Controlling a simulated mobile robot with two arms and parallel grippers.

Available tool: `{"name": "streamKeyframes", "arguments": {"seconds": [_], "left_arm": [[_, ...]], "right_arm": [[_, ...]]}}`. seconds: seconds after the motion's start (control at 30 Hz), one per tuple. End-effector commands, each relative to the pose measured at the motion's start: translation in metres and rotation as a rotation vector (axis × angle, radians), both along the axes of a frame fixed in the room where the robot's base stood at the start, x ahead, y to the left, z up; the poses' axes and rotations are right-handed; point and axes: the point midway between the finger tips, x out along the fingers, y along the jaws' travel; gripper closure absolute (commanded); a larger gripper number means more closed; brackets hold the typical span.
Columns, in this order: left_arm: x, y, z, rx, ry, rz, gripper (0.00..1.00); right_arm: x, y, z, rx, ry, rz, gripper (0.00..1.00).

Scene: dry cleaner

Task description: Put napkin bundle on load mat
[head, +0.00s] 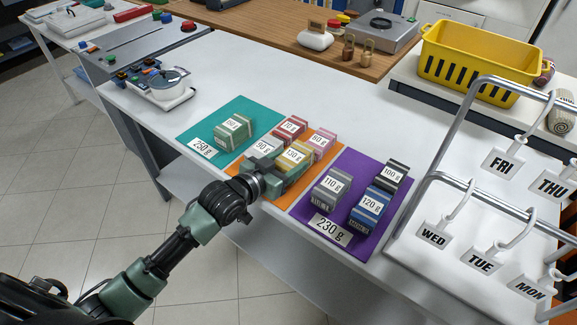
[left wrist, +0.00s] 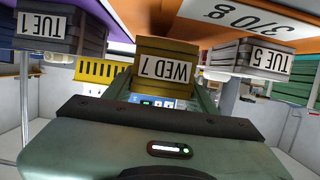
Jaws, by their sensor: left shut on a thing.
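My left gripper (head: 288,172) is shut on a yellow-banded bundle (head: 296,154) labelled 130, at the orange mat (head: 277,198). In the left wrist view this bundle (left wrist: 166,68) shows a WED 7 tag, upside down. I cannot tell whether it touches the mat. Grey (head: 265,147), red (head: 290,128) and pink (head: 321,141) bundles are beside it on the orange mat. A green bundle (head: 233,130) stands alone on the teal mat (head: 240,107), marked 250 g. Grey (head: 332,187), blue (head: 370,206) and black (head: 393,175) bundles stand on the purple mat (head: 350,160), marked 230 g.
A white scale (head: 166,88) stands at the left of the white counter. A metal rail (head: 487,202) with day tags stands at the right. A yellow crate (head: 478,65) is at the back right. The counter behind the mats (head: 270,80) is clear.

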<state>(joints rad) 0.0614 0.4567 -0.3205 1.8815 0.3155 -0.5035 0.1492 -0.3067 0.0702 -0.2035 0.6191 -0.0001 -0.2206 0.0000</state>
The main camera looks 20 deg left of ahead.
Motion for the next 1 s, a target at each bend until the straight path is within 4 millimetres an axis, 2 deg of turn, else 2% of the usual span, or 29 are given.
{"name": "streamKeyframes", "arguments": {"seconds": [0.1, 0.5, 0.53, 0.6, 1.0], "left_arm": [[0.0, 0.0, -0.014, -0.001, 0.0, 0.0, 0.89], [0.0, 0.0, -0.019, -0.001, -0.002, 0.0, 0.89], [0.0, 0.0, -0.02, 0.0, 0.0, 0.0, 0.41], [0.0, 0.0, -0.019, 0.0, 0.0, 0.0, 0.22], [-0.002, 0.001, -0.015, 0.0, -0.001, 0.0, 0.22]], "right_arm": [[0.002, -0.003, -0.001, -0.004, -0.002, 0.001, 0.64], [0.006, -0.011, -0.002, -0.013, -0.008, 0.0, 0.64], [0.006, -0.011, -0.002, -0.013, -0.008, -0.001, 0.64], [0.006, -0.011, -0.002, -0.013, -0.008, -0.001, 0.64], [0.007, -0.011, 0.0, -0.012, -0.009, -0.001, 0.64]]}}
